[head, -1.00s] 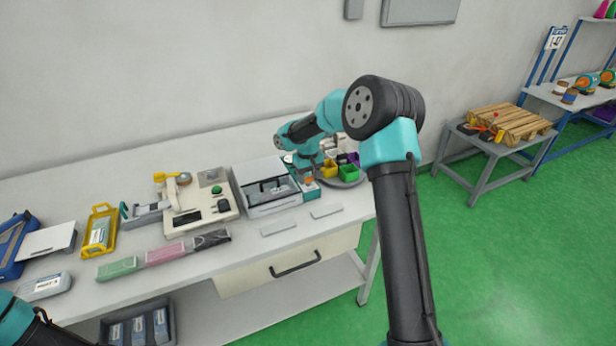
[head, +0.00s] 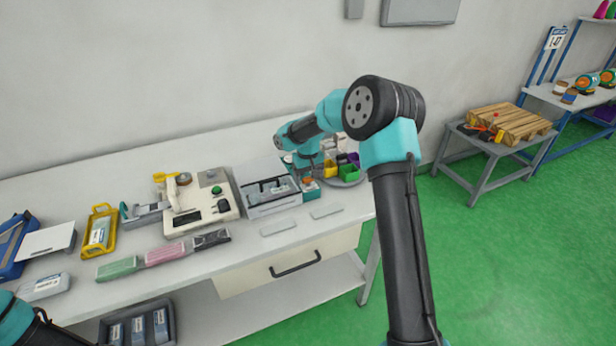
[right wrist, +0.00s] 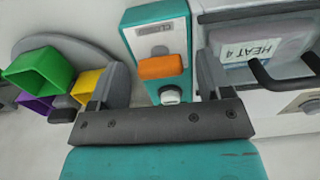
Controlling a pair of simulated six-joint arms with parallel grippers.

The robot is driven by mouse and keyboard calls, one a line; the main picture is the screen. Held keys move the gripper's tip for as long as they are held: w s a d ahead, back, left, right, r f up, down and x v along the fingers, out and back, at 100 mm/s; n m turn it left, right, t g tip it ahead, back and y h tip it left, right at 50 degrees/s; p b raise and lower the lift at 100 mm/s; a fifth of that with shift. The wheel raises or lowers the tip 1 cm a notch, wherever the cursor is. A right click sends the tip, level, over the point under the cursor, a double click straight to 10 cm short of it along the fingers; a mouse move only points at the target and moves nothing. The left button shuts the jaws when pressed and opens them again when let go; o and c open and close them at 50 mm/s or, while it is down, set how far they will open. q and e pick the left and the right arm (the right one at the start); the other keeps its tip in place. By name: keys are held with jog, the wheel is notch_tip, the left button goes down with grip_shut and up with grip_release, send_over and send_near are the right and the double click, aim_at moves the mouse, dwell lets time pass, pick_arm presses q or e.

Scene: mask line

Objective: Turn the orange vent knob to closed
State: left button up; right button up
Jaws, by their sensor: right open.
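The orange knob (right wrist: 161,67) sits on the face of a teal box (right wrist: 160,17) in the right wrist view. Its bar lies roughly crosswise on the box. A pale label that seems to read CLOSED is above it, and a small white round part is below it. In the head view the knob (head: 308,181) shows small beside my right gripper (head: 305,172). My right gripper (right wrist: 162,68) is open, with one finger on each side of the knob and visible gaps between. The left gripper is out of view; only part of my left arm shows at the lower left.
A grey-white heat unit (right wrist: 250,22) with a dark handle stands close beside the teal box. Green (right wrist: 40,70) and yellow (right wrist: 88,85) bins sit on a round grey tray at the other side. Flat grey plates lie on the bench in front.

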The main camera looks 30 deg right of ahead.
aim_at(308, 178)
notch_tip(308, 178, up, 17)
jog(key=shift+r, duration=0.2)
dwell(0.7)
jog(key=shift+f, duration=0.1)
